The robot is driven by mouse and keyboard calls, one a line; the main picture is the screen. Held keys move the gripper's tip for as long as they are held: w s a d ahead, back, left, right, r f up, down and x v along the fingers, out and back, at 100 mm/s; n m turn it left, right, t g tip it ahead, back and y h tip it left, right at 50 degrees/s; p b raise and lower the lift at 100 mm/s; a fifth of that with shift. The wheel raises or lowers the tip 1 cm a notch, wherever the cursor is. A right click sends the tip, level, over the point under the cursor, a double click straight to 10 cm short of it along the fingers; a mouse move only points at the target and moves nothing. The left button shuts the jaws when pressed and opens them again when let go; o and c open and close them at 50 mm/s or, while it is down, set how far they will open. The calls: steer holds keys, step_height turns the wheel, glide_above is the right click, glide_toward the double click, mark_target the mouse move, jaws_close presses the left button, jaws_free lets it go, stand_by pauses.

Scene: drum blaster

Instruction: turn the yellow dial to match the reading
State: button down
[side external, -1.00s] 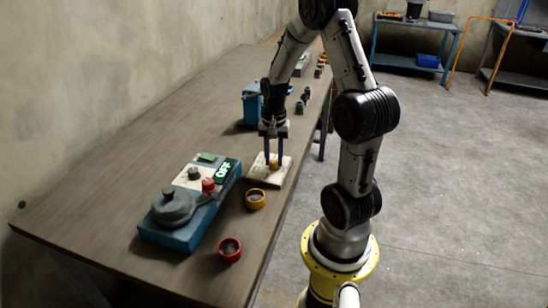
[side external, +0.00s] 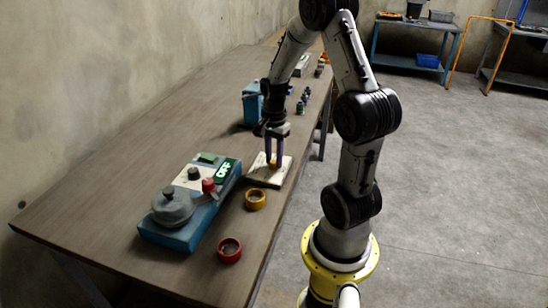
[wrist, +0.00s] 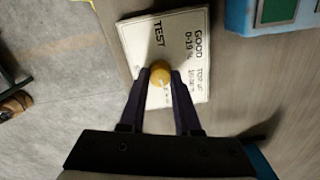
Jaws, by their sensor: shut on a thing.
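The yellow dial (wrist: 160,72) is a small round knob on a pale panel (wrist: 191,92) printed with "TEST", "GOOD 0-19 %" and a "TOP UP" line. In the side view the dial (side external: 273,163) sits on the panel (side external: 261,177), which lies on the table. My gripper (wrist: 160,84) points down with its two purple fingers on either side of the dial, shut on it. A pale pointer mark shows on the dial in the wrist view. The fingers hide part of the dial's sides, and no numeric reading is legible apart from the printed text.
A blue device (side external: 173,237) with a grey round lid and green "OFF" label stands left of the panel. A yellow ring (side external: 255,199) and a red ring (side external: 229,250) lie near the table's front edge. A blue box (side external: 252,103) stands behind my gripper. The left table area is clear.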

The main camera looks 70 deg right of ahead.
mark_target(274, 161)
steer(key=shift+d+r, duration=0.1)
steer(key=shift+r, duration=0.05)
steer(key=c, duration=0.6)
jaws_free()
step_height(274, 161, up, 14)
steer(key=shift+f, duration=0.2)
